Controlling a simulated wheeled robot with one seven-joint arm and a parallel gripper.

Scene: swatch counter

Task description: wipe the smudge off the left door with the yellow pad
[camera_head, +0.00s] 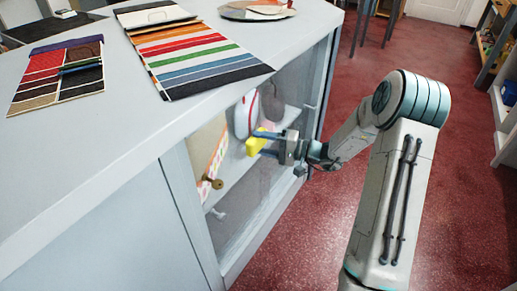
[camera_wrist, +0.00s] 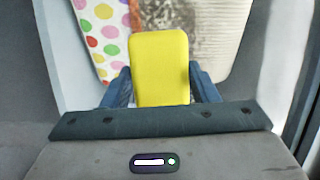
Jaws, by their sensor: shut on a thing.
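The yellow pad (camera_head: 255,144) is held in my gripper (camera_head: 263,143), against or just in front of the glass door (camera_head: 265,190) on the counter's front. I cannot tell whether the pad touches the glass. In the wrist view the pad (camera_wrist: 160,65) stands upright between the two dark fingers (camera_wrist: 160,88), which close on its sides. A brownish, rough-looking patch (camera_wrist: 203,22) shows behind the pad's upper right in the wrist view. I cannot tell if it is the smudge on the glass or part of an item inside. The pad hides what lies directly behind it.
Swatch boards (camera_head: 205,58) lie on the countertop (camera_head: 110,135). The red floor (camera_head: 460,220) at right is open.

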